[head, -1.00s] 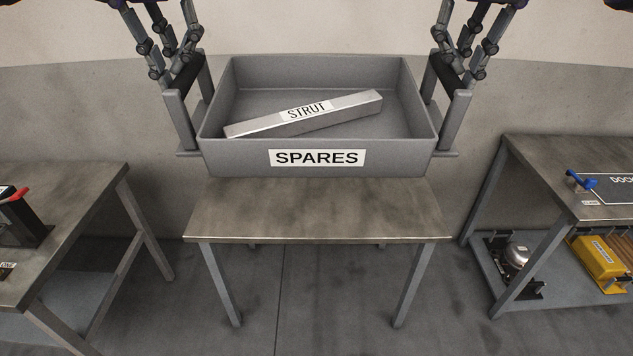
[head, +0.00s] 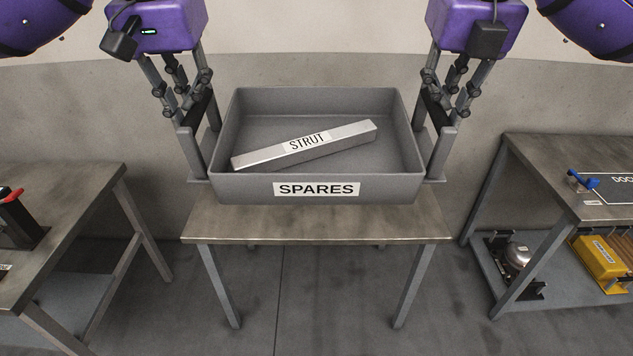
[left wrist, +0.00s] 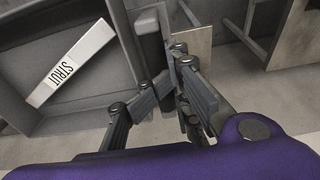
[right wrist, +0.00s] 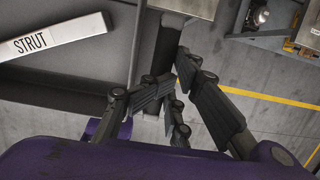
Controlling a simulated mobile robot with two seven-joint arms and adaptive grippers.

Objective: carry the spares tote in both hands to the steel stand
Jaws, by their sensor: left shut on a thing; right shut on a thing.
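The grey spares tote (head: 316,189), labelled SPARES, is level between my two grippers in the head view. A metal strut (head: 345,137) labelled STRUT lies slantwise inside it. My left gripper (head: 187,118) is shut on the tote's left handle, and my right gripper (head: 449,118) is shut on its right handle. The steel stand (head: 316,225) is a bare-topped table below the tote. Its rear top is hidden behind the tote; I cannot tell whether the tote's bottom touches it. The strut also shows in the left wrist view (left wrist: 85,55) and the right wrist view (right wrist: 70,32).
A metal bench (head: 60,200) with a red-handled clamp stands at left. Another bench (head: 530,165) at right holds a blue clamp (head: 583,180) and a dark labelled plate; its lower shelf carries a yellow part (head: 602,257). Floor gaps separate both benches from the stand. A wall is behind.

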